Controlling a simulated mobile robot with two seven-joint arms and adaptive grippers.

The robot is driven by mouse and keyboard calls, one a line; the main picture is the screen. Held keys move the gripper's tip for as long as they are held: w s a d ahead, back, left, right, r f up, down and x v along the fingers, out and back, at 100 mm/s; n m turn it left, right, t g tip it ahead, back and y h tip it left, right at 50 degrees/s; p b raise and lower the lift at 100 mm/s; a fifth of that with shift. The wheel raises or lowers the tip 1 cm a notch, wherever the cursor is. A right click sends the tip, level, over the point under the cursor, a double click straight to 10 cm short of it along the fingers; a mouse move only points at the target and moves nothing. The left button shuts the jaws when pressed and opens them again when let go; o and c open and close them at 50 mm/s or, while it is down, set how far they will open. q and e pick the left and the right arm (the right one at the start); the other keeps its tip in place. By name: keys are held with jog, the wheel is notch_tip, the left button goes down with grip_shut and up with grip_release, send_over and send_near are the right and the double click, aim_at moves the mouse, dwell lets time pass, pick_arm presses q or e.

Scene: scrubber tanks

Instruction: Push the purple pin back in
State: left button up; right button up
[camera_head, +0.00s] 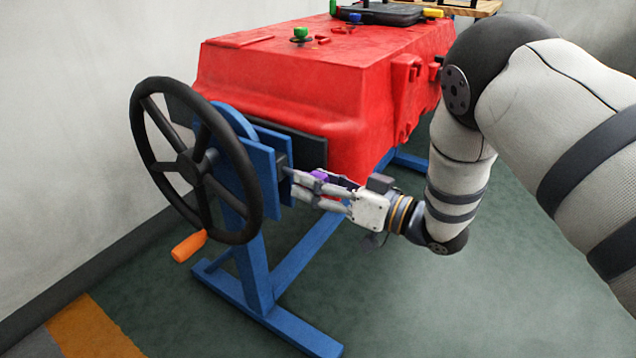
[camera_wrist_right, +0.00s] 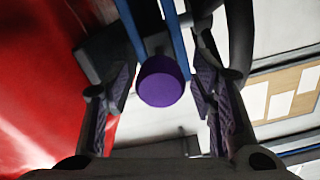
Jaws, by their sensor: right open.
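The purple pin (camera_wrist_right: 161,81) shows in the right wrist view as a round purple knob at the blue bracket (camera_wrist_right: 174,42), between my open fingers. In the head view only a bit of the purple pin (camera_head: 319,174) shows, the rest hidden by my fingers. My right gripper (camera_head: 296,188) is open at the bracket behind the black handwheel (camera_head: 196,160). In the wrist view the fingers of my right gripper (camera_wrist_right: 163,108) stand on either side of the knob, with gaps visible. How deep the pin sits cannot be told. My left gripper is not in view.
The red tank (camera_head: 300,75) stands behind the bracket, close to my right gripper. A blue stand (camera_head: 255,265) carries the handwheel, which has an orange handle (camera_head: 189,246). A green knob (camera_head: 300,33) and a black case (camera_head: 380,14) are on top. The floor in front is clear.

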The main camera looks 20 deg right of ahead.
grip_shut()
jog(key=x, duration=0.4)
jog(key=shift+a, duration=0.1)
jog(key=shift+r, duration=0.1)
jog(key=shift+c, duration=0.9)
grip_release()
jog(key=shift+w, duration=0.1)
jog(key=shift+o, duration=0.9)
jog(key=shift+w+a, duration=0.1)
